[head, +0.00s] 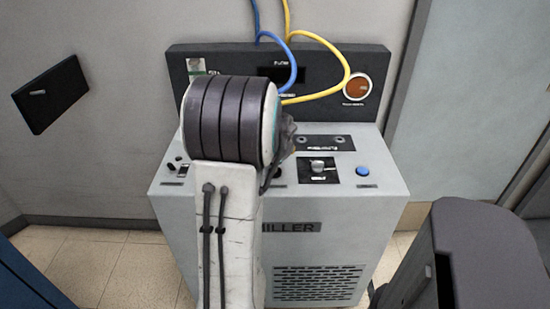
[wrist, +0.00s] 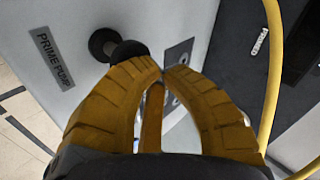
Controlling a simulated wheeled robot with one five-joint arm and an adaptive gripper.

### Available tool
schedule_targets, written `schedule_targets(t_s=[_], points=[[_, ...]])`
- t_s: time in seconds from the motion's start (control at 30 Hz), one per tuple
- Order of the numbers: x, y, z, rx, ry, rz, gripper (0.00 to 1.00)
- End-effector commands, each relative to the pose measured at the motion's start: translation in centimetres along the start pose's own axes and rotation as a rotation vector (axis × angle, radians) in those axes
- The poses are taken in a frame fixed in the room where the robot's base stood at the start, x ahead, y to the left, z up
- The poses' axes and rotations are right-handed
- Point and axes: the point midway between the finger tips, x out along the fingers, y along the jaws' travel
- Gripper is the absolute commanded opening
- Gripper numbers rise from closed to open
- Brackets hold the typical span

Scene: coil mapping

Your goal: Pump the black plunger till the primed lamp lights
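The black plunger (wrist: 130,50) shows in the wrist view as a dark round knob by a dark round base, beside a "PRIME PUMP" label (wrist: 53,60). My gripper (wrist: 163,71) has yellow fingers, with tips together and nothing seen between them. The left finger overlaps the knob's lower edge; I cannot tell whether they touch. In the head view my arm hides the plunger and most of the gripper. The wrist view shows a "PRIMED" label (wrist: 261,40) on the dark back panel; I cannot make out its lamp.
The grey chiller cabinet (head: 330,245) carries a blue button (head: 362,171), a switch (head: 318,167) and an amber round fitting (head: 358,86) with an unreadable label. Blue (head: 294,65) and yellow (head: 345,65) hoses loop over the back panel. A dark grey object (head: 490,240) stands at right.

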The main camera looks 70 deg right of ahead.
Motion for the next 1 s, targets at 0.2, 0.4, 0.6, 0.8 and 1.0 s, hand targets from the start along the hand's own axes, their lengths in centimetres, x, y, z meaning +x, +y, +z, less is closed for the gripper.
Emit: schedule_targets(t_s=[0.2, 0.4, 0.6, 0.8, 1.0], points=[[0.19, 0.18, 0.07, 0.0, 0.0, 0.0, 0.0], [0.32, 0.31, 0.13, 0.0, 0.0, 0.0, 0.0], [0.46, 0.45, 0.18, 0.0, 0.0, 0.0, 0.0], [0.59, 0.59, 0.24, 0.0, 0.0, 0.001, 0.0], [0.73, 0.72, 0.29, 0.0, 0.0, 0.001, 0.0]])
